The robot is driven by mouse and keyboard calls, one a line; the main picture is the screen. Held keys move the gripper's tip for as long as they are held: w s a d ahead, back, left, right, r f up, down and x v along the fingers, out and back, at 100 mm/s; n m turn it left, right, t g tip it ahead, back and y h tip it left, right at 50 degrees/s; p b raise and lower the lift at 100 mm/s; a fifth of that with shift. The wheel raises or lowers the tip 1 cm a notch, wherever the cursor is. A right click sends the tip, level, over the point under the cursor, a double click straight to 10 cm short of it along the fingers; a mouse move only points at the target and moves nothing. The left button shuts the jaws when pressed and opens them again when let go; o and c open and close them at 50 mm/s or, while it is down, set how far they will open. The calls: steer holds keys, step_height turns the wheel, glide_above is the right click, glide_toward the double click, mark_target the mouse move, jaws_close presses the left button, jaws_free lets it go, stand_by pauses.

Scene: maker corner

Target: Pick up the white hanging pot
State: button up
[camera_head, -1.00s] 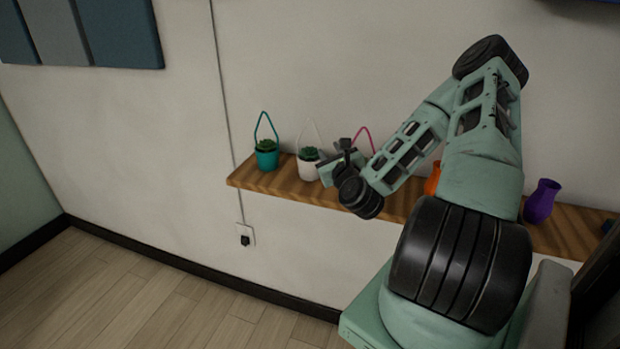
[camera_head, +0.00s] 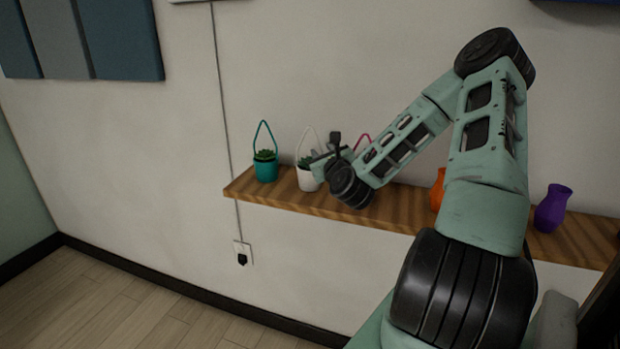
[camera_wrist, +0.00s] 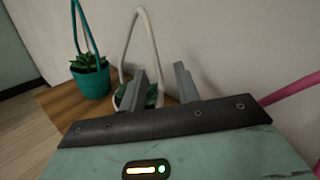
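The white hanging pot (camera_head: 308,178) stands on the wooden shelf, with a green plant in it and a thin white loop handle rising above. It also shows in the wrist view (camera_wrist: 119,97), partly hidden behind my gripper. My gripper (camera_wrist: 163,77) is open, its two grey fingers spread apart. The left finger overlaps the pot's plant and the right finger is off to its right, in front of the wall. In the head view my gripper (camera_head: 322,160) is close beside the pot, on its right. I cannot tell whether it touches the pot or handle.
The wooden shelf (camera_head: 270,197) runs along the wall. A teal hanging pot (camera_head: 266,171) stands left of the white one. A pink handle (camera_head: 362,141) shows behind my arm. An orange vase (camera_head: 437,192) and a purple vase (camera_head: 552,208) stand farther right.

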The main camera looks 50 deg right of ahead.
steer(key=shift+p+x, duration=0.4)
steer(key=shift+x, duration=1.45)
steer(key=shift+a+r, duration=0.1)
jaws_close()
